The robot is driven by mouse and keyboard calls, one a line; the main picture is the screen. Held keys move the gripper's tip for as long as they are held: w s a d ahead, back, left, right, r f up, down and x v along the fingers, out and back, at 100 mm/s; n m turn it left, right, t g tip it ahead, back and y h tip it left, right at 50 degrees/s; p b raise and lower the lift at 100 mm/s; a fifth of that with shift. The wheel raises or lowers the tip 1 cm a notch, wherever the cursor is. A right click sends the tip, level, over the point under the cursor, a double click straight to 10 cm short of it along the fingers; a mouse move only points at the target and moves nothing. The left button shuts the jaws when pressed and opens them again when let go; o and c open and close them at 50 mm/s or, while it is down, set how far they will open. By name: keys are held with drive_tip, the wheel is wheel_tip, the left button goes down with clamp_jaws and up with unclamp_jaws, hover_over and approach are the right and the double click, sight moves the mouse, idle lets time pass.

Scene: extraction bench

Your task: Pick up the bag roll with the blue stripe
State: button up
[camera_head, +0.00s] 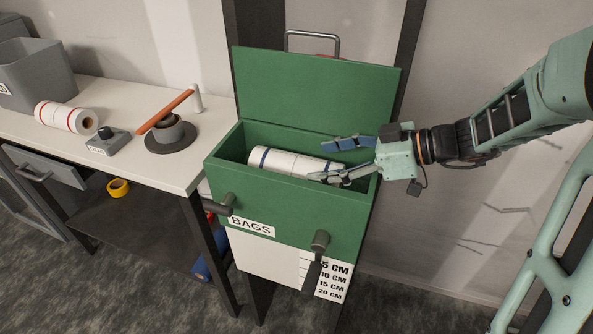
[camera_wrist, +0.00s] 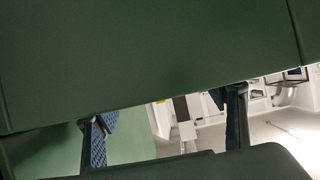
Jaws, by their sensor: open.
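The white bag roll with blue stripes (camera_head: 292,162) lies lengthwise inside the green box labelled BAGS (camera_head: 262,208). A blue band shows near its left end, and its right end is partly covered by my gripper. My gripper (camera_head: 330,160) reaches in from the right with its two fingers apart, over the right end of the roll. I cannot tell whether the fingers touch the roll. In the wrist view, my fingers (camera_wrist: 165,135) show apart, with dark green surfaces around them; the roll is not visible there.
The box's green lid (camera_head: 315,95) stands open behind. On the white bench (camera_head: 150,163) at left are a red-striped roll (camera_head: 66,117), a small grey block (camera_head: 109,142), a round stand with an orange bar (camera_head: 172,137) and a grey bin (camera_head: 38,76). Box walls surround the roll.

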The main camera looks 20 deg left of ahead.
sight(314, 162)
drive_tip(key=x, duration=0.6)
drive_tip(key=shift+d, duration=0.1)
drive_tip(key=shift+c, duration=0.2)
drive_tip(key=shift+w+r, duration=0.1)
drive_tip(key=c, duration=1.2)
